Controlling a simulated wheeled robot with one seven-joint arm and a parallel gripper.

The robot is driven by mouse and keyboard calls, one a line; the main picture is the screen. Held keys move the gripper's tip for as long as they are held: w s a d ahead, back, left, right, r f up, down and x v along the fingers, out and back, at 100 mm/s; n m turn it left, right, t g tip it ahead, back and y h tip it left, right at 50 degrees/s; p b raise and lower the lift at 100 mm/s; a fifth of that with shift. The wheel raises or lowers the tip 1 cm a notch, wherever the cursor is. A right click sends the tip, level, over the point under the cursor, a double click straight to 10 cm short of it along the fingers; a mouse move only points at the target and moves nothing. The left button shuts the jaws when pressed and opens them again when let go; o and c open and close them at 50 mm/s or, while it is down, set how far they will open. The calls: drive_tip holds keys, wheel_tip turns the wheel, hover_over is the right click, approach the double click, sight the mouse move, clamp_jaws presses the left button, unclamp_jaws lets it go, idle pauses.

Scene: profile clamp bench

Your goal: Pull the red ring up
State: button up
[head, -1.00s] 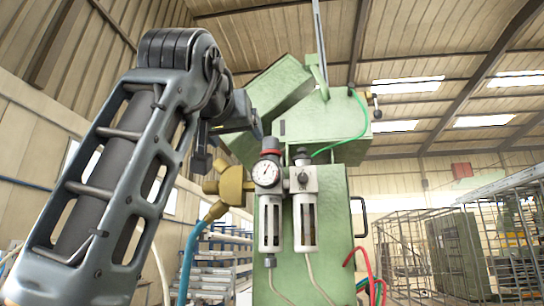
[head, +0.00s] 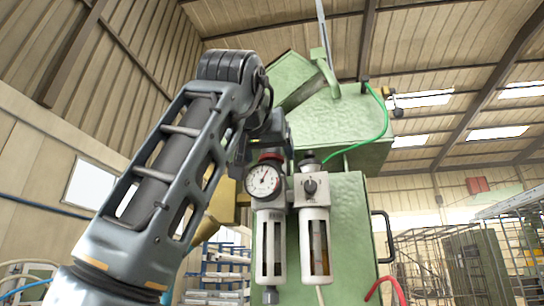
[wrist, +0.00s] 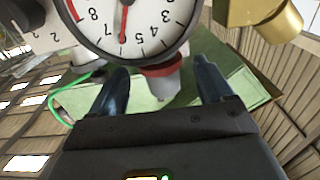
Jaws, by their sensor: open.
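The red ring (head: 270,156) sits around the base of the knob on top of the left regulator unit, just above its round pressure gauge (head: 264,181). In the wrist view, which is upside down, the red ring (wrist: 166,69) shows below the gauge (wrist: 130,22), with the pale grey knob under it. My gripper (wrist: 161,72) is open, with one dark finger on each side of the knob and ring. Gaps show on both sides and the fingers appear not to touch it. In the head view my arm hides most of the gripper.
A second unit with a dark knob (head: 310,186) stands close on the right. A brass fitting (head: 226,200) is to the left. The green machine (head: 350,215) stands behind, with a green hose (head: 384,115) at its upper right. Wire cages (head: 420,262) stand farther right.

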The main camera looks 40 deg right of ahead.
sight(268, 153)
drive_tip(key=shift+p+x, duration=0.4)
drive_tip(key=shift+x, duration=1.55)
drive_tip(key=shift+c, duration=0.4)
